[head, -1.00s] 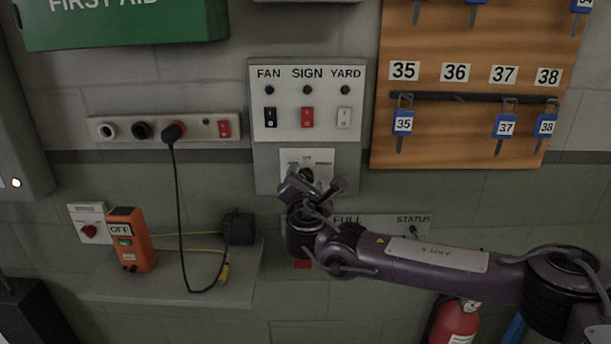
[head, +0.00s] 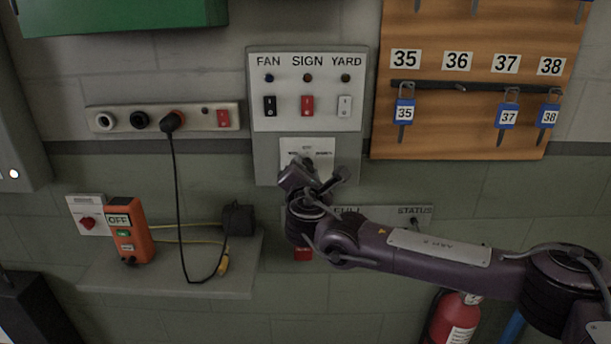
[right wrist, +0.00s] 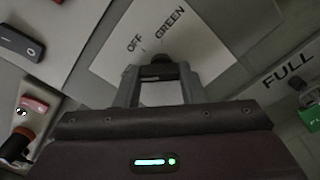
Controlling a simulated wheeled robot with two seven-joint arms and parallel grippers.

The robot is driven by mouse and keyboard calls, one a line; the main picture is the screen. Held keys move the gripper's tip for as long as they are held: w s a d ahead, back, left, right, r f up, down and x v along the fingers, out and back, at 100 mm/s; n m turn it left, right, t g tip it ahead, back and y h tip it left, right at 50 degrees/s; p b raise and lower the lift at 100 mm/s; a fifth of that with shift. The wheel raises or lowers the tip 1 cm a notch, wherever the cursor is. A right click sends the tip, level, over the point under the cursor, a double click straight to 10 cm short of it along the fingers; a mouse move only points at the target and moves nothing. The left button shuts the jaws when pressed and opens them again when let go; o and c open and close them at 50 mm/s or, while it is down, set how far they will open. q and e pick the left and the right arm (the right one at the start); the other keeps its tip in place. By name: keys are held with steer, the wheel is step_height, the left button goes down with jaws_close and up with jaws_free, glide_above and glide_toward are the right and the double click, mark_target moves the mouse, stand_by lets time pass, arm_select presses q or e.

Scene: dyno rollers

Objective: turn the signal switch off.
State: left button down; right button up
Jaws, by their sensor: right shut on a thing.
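The signal switch is a dark rotary knob (right wrist: 157,71) on a white plate (head: 307,146) below the FAN, SIGN and YARD panel. The right wrist view shows the labels OFF and GREEN on this plate (right wrist: 122,62). My right gripper (right wrist: 158,82) is shut on the knob, one finger on each side of it. In the head view the right gripper (head: 318,174) covers the knob and the lower part of the plate. The knob's pointer is hard to make out. My left gripper is not in view.
Rocker switches (head: 307,105) sit just above the plate. A key board (head: 480,130) hangs at the right. A socket strip (head: 155,119) and a shelf (head: 170,280) with an orange OFF box (head: 131,235) are at the left. A FULL/STATUS panel (head: 390,213) lies behind my right arm.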

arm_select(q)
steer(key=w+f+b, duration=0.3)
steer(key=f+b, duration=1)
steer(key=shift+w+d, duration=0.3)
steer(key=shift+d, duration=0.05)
arm_select(e)
steer(key=shift+r+m, duration=0.1)
steer(key=shift+m, duration=4.5)
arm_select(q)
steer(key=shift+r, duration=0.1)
arm_select(e)
steer(key=o, duration=1)
